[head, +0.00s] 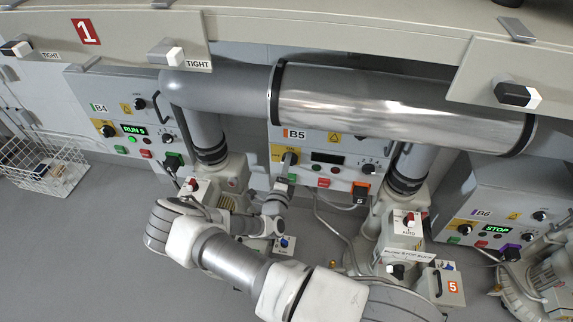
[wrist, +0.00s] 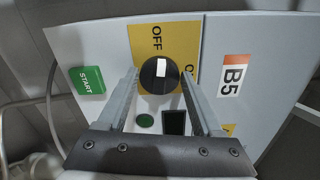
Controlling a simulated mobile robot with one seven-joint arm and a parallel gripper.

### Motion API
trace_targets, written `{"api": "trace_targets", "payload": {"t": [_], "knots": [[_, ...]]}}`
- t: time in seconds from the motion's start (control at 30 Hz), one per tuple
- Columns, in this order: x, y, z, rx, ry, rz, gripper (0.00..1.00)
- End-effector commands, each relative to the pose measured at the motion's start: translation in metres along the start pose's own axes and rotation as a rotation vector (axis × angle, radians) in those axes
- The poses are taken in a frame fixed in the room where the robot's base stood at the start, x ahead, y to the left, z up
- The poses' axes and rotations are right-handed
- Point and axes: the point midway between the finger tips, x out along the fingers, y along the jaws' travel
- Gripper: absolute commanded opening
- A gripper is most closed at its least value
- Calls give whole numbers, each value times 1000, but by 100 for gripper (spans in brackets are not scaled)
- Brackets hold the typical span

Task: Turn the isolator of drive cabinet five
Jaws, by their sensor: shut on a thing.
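Drive cabinet five, with an orange B5 label (head: 294,134), stands in the middle of the head view behind my arm. Its label (wrist: 233,75) also shows at the right in the wrist view. The isolator is a round black knob (wrist: 160,84) with a white mark, on a yellow plate (wrist: 150,40). The white mark lies toward the word OFF; the ON lettering is partly covered by a finger. My gripper (wrist: 160,74) is shut on the knob, one finger on each side. In the head view my gripper (head: 288,162) hides the knob. The B5 display (head: 327,158) is dark.
Cabinet B4 (head: 99,107) at the left shows RUN 5, and cabinet B6 (head: 482,212) at the right shows STOP. A large pipe (head: 390,105) runs above B5. A green START button (wrist: 87,80) is beside the left finger. A wire basket (head: 45,165) is far left.

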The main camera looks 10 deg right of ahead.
Motion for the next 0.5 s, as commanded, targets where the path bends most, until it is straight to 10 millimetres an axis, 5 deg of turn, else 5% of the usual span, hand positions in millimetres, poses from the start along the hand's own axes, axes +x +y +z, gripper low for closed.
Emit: {"api": "trace_targets", "payload": {"t": [0.5], "knots": [[0,1,-1,-167,2,1,12]]}}
